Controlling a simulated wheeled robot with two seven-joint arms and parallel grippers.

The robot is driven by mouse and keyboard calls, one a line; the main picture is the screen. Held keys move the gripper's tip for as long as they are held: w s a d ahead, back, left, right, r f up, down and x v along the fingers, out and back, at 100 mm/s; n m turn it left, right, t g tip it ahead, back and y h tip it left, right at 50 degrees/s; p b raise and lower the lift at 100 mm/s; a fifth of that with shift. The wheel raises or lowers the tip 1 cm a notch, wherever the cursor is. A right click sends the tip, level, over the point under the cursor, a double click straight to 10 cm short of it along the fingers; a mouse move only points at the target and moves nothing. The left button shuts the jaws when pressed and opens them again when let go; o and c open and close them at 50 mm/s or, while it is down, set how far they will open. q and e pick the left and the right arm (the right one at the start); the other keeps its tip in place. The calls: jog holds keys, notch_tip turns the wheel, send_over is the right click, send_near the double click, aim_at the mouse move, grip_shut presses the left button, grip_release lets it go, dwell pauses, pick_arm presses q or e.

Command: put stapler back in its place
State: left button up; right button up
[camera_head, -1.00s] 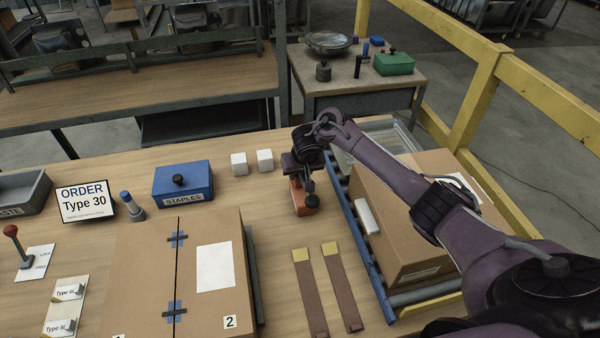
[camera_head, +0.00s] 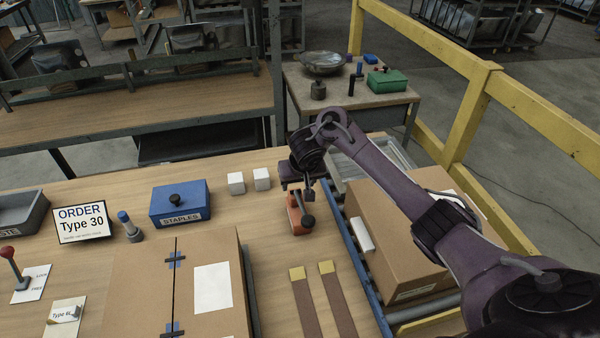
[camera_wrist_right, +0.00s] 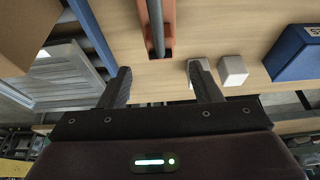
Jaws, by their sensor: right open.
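The stapler (camera_head: 299,215), orange with a dark arm and a round dark knob, stands on the workbench between the white blocks and the roller track. My right gripper (camera_head: 303,190) is open and comes down just behind it, partly hiding its far end. In the right wrist view, the orange stapler (camera_wrist_right: 150,45) with its grey bar lies beyond the open fingertips (camera_wrist_right: 163,82), roughly in line with the gap between them. Nothing shows held in the fingers. Whether they touch the stapler I cannot tell. My left gripper is not in view.
A blue STAPLES box (camera_head: 180,205) and two white blocks (camera_head: 249,181) stand left of the stapler. A large carton (camera_head: 205,260) and two brown strips (camera_head: 318,300) lie nearer. Another carton (camera_head: 400,245) sits on the roller track (camera_head: 360,265) at right. Bare wood surrounds the stapler.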

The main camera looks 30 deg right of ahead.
jog(key=p+v, duration=0.1)
jog(key=v, duration=0.3)
jog(key=shift+p, duration=0.3)
jog(key=shift+s+r+p, duration=0.2)
jog(key=shift+r+p, duration=0.3)
jog(key=shift+f, duration=0.1)
